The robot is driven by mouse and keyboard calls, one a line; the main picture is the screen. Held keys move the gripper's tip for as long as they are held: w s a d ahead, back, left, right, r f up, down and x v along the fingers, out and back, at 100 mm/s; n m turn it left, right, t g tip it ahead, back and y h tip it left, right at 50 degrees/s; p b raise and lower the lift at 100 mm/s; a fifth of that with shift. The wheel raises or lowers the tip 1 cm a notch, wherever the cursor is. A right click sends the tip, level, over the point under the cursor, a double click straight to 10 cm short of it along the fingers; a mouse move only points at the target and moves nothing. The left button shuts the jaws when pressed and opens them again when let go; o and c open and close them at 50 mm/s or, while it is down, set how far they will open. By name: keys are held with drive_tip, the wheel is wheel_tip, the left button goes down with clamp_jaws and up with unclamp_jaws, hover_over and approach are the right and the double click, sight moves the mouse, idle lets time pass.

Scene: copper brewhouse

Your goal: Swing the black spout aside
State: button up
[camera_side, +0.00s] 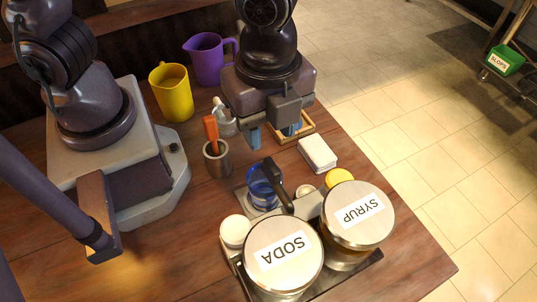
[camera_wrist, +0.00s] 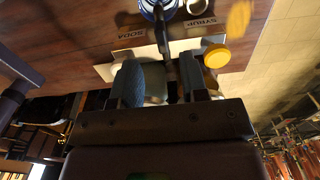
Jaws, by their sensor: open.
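The black spout (camera_side: 277,184) is a slim dark bar. It reaches from the dispenser between two labelled jars out over a blue glass (camera_side: 260,192). In the wrist view the spout (camera_wrist: 163,38) points up the picture, with the blue glass (camera_wrist: 150,12) at its far end. My gripper (camera_side: 273,134) is open, with blue fingers pointing down. In the side view it is above the table, behind the spout and apart from it. In the wrist view the fingers (camera_wrist: 160,80) are spread, and the lower end of the spout appears between them. Depth there is hard to judge.
The SODA jar (camera_side: 283,258) and SYRUP jar (camera_side: 358,214) stand close to the spout. A white knob (camera_side: 235,231) and yellow knob (camera_side: 339,178) flank them. A metal cup with an orange-handled tool (camera_side: 217,160), a white box (camera_side: 317,153) and yellow (camera_side: 172,96) and purple jugs (camera_side: 207,60) stand nearby.

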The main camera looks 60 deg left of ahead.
sight(269, 160)
wheel_tip(269, 160, down, 8)
drive_tip(key=shift+r, duration=0.25)
clamp_jaws()
